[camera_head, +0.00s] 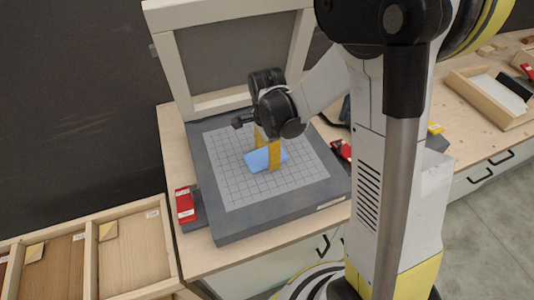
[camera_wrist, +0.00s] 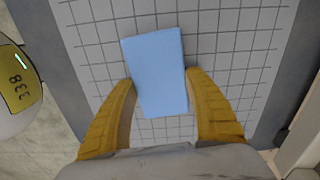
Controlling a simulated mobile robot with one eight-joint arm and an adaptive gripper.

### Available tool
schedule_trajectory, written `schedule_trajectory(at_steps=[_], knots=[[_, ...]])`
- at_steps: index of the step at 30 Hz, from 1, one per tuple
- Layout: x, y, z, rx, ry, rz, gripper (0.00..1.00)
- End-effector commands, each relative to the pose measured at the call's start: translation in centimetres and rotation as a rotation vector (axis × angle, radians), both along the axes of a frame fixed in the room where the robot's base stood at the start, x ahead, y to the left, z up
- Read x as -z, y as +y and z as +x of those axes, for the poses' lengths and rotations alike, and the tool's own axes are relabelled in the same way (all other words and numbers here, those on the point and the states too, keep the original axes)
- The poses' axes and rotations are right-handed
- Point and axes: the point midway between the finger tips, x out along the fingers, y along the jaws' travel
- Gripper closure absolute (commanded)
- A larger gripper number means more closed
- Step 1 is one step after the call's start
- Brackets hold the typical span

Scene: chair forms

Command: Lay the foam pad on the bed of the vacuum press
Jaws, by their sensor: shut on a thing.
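The foam pad (camera_wrist: 156,72) is a light blue rectangular block. In the wrist view it lies between the two yellow fingers of my gripper (camera_wrist: 160,92), which are shut on its sides. In the head view my gripper (camera_head: 264,155) points down over the press bed, with the blue pad (camera_head: 259,161) at its fingertips. The vacuum press bed (camera_head: 230,190) is a grey slab with a white gridded surface. The pad is over the grid; whether it touches the surface I cannot tell. The press lid (camera_head: 165,50), a cream frame with a grey sheet, stands raised behind.
A red clamp (camera_head: 185,205) is at the bed's left edge and another red part (camera_head: 341,150) at its right. A wooden divided tray (camera_head: 90,255) is at lower left. A wooden box (camera_head: 490,95) stands on the bench at right. The grid around the pad is clear.

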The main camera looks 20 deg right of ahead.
Motion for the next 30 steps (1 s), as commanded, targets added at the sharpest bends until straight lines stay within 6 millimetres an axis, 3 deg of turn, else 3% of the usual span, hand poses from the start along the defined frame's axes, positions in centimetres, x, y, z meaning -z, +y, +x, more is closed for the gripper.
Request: schedule_trajectory(at_steps=[25,26,27,28,30], knots=[[0.43,0.0,0.0,0.0,0.0,0.0,0.52],[0.43,0.0,0.0,0.0,0.0,0.0,0.33],[0.43,0.0,0.0,0.0,0.0,0.0,0.21],[0.43,0.0,0.0,0.0,0.0,0.0,0.14],[0.43,0.0,0.0,0.0,0.0,0.0,0.14]])
